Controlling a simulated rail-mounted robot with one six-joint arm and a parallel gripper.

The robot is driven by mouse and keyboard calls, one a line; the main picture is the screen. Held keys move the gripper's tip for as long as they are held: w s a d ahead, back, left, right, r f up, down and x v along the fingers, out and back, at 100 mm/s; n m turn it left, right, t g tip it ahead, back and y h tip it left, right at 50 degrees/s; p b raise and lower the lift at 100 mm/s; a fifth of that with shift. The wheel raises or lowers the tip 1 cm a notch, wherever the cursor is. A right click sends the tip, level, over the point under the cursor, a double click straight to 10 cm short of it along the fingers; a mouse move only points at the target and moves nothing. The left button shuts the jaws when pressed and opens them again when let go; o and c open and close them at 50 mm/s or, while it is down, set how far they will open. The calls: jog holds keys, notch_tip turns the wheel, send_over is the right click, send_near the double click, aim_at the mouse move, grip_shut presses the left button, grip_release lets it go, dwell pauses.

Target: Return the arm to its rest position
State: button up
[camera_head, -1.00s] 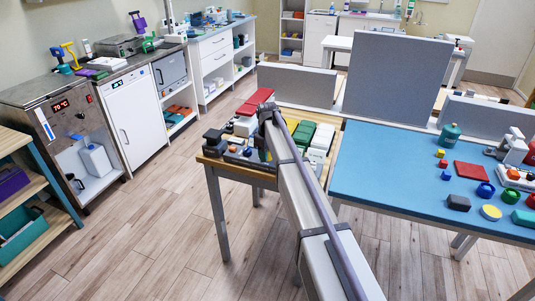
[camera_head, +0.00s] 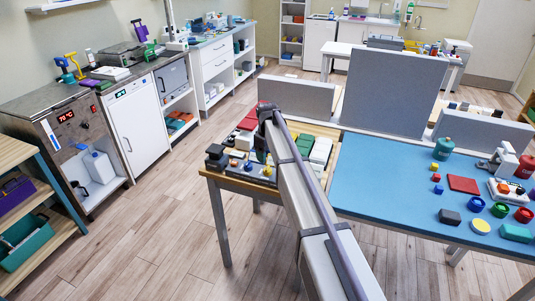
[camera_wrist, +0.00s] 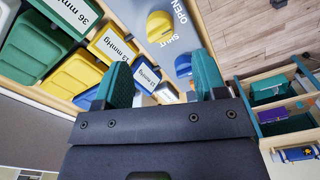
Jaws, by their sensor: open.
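My arm (camera_head: 300,200) reaches from the bottom edge up over the wooden table in the head view, its far end above the table's left part. The gripper is not clearly seen in that view. In the wrist view my gripper (camera_wrist: 162,80) has two teal fingers set well apart, with nothing held between them. Beyond the fingers are labelled bins and a grey panel (camera_wrist: 150,30) reading OPEN and SHUT, with a yellow dome and a blue dome. A green bin (camera_wrist: 32,45) and a yellow bin (camera_wrist: 75,78) lie to the left.
The wooden table (camera_head: 215,179) carries dark, red, green and white items beneath my arm. The blue table (camera_head: 375,185) at right holds a teal bottle (camera_head: 443,148), a red block (camera_head: 463,184) and small coloured pieces. Grey partitions (camera_head: 390,92) stand behind. Open floor (camera_head: 150,240) lies left of the arm.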

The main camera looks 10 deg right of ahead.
notch_tip(320, 180, up, 3)
jog(key=shift+r+p, duration=0.1)
jog(key=shift+p, duration=0.55)
jog(key=s+m, duration=0.7)
jog(key=s, duration=3)
